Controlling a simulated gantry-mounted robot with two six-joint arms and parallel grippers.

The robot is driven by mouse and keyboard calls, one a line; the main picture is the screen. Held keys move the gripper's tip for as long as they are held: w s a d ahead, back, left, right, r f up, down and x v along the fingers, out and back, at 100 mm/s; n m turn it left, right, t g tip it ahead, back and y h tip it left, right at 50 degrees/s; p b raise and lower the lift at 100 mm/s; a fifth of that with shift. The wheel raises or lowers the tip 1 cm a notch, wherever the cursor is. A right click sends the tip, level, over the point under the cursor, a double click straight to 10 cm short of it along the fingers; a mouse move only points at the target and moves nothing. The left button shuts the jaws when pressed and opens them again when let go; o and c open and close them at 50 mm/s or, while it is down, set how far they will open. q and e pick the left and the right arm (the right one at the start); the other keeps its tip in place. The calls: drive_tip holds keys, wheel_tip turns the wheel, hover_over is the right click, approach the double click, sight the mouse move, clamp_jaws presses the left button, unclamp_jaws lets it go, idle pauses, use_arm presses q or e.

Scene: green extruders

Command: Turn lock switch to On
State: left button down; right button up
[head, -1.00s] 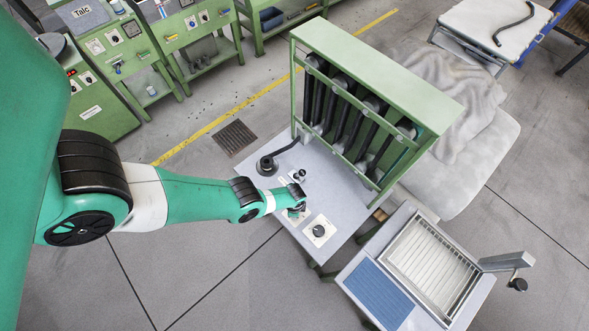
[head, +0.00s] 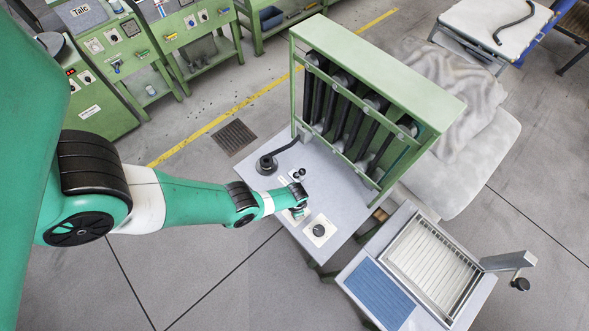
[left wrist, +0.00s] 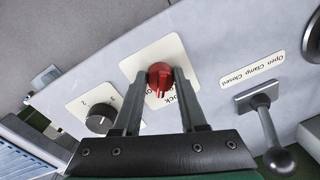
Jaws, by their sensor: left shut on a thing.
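The lock switch is a red rotary knob (left wrist: 160,78) on a cream plate (left wrist: 149,58) in the left wrist view. The word on its plate is upside down and partly covered by a finger. My left gripper (left wrist: 159,73) has one finger on each side of the knob and is shut on it. The knob's ridge points roughly towards the gripper's base. I cannot read which setting it points at. In the head view my left gripper (head: 298,211) reaches down to the grey panel top (head: 262,191) and hides the knob. My right gripper is in neither view.
A black knob (left wrist: 100,120) on its own plate sits beside the lock switch. A clamp lever with a dark ball (left wrist: 279,160) stands on the other side. A green frame with black hoses (head: 400,75) rises behind the panel. A tray unit (head: 436,266) stands at the right.

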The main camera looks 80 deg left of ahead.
use_arm(q)
drive_tip(key=n, duration=0.3)
drive_tip(key=shift+f+n, duration=0.1)
drive_tip(key=shift+n, duration=0.2)
drive_tip(key=shift+n+b, duration=0.35)
drive_tip(key=shift+n, duration=1.15)
drive_tip(key=shift+d, duration=0.1)
drive_tip(key=shift+c, duration=2.3)
unclamp_jaws()
drive_tip(key=shift+w, duration=0.1)
wheel_tip(320, 180, up, 12)
drive_tip(key=p, duration=1.1)
drive_tip(key=shift+w+d+p, duration=0.15)
drive_tip(key=shift+d+p, duration=0.05)
drive_tip(key=shift+p, duration=0.1)
